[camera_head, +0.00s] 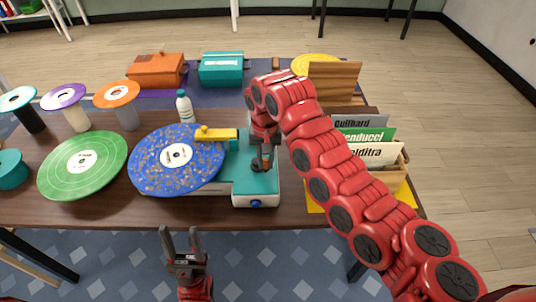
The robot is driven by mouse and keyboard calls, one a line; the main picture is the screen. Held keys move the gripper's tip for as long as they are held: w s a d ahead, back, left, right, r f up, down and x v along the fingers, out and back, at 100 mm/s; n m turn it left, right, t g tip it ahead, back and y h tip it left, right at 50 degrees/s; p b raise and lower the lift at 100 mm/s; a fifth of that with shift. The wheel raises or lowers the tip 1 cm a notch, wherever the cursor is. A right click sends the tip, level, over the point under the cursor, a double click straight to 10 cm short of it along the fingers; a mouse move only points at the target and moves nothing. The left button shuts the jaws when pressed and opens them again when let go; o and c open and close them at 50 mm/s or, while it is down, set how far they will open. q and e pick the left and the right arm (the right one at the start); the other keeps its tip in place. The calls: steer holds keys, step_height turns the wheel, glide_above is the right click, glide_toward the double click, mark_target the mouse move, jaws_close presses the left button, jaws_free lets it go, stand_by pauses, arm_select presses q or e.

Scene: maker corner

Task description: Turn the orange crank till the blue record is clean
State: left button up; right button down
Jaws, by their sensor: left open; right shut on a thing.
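The blue record (150,168) lies flat on the teal and white cleaning machine (256,187), with brownish specks spread over its surface and a white label at its centre. A yellow and teal arm (217,134) reaches over the record's far right part. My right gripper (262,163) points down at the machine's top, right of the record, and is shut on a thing. The orange crank is hidden at the gripper, so its angle cannot be told. My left gripper (181,240) is open and empty, in front of the table's near edge, below the record.
A green record (75,160) lies left of the blue one. Discs on stands (117,94) and a bottle (185,106) stand behind. A wooden crate of record sleeves (390,176) is close on the right. Orange (157,71) and teal (221,69) cases sit at the back.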

steer(key=m+p, duration=0.1)
steer(key=a+m+p, duration=0.1)
steer(key=m, duration=0.1)
steer(key=s+m+p, duration=0.1)
steer(key=shift+a+r, duration=0.15)
steer(key=shift+a, duration=0.1)
steer(key=m+p, duration=0.1)
steer(key=m, duration=0.2)
steer(key=shift+a+p, duration=0.4)
steer(key=shift+a+m+p, duration=0.1)
steer(key=shift+m+p, duration=0.2)
steer(key=shift+m, duration=0.1)
steer(key=c, duration=0.7)
jaws_free()
steer(key=shift+c, duration=0.2)
